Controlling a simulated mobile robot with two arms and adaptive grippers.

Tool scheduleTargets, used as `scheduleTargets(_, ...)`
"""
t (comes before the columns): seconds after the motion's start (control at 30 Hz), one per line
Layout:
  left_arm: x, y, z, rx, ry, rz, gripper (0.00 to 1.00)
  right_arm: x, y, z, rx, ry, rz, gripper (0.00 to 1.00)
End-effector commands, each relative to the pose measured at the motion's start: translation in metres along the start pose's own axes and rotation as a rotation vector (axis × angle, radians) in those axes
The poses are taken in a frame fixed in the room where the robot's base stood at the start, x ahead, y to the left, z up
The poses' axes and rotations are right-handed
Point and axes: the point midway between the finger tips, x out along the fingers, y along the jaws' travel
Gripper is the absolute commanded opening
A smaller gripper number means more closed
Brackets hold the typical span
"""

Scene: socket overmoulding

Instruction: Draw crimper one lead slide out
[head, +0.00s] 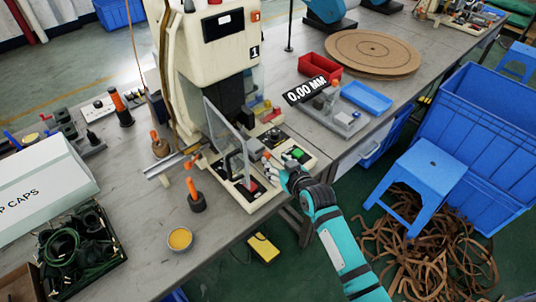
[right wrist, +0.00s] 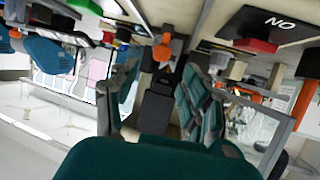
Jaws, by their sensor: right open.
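Crimper one (head: 215,60) is a tall cream machine marked 1, standing on the grey bench in the head view. My right gripper (head: 274,168) is at the front right of its base, beside the green and red controls. In the right wrist view my right gripper (right wrist: 160,95) has its fingers spread with nothing clasped. A dark block (right wrist: 158,102) shows between the fingers, with an orange knob (right wrist: 165,48) beyond it. I cannot tell for certain which part is the lead slide; the gripper hides some of the base front. My left gripper is not in view.
A clear guard panel (head: 228,135) stands before the crimper. A metal rail (head: 172,163), an orange-handled tool (head: 196,198) and a yellow-filled bowl (head: 180,239) are to the left. A gauge reading 0.00 MM (head: 305,90) and a blue tray (head: 366,97) are to the right.

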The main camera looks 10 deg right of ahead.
Motion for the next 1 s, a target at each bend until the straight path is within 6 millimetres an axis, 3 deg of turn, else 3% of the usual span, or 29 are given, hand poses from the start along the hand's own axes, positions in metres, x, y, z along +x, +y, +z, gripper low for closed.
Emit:
scheduleTargets(0.1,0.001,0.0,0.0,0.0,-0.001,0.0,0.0,0.026,0.0,-0.001,0.0,0.001,-0.001,0.47)
scheduleTargets(0.3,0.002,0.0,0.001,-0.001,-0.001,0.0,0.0,0.053,-0.001,0.0,0.0,0.0,-0.001,0.47)
scheduleTargets(0.73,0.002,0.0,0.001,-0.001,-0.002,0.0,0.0,0.064,-0.001,0.0,-0.001,0.001,0.0,0.47)
scheduleTargets(1.0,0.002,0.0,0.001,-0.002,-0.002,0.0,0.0,0.064,0.0,0.0,-0.001,0.0,0.0,0.15)
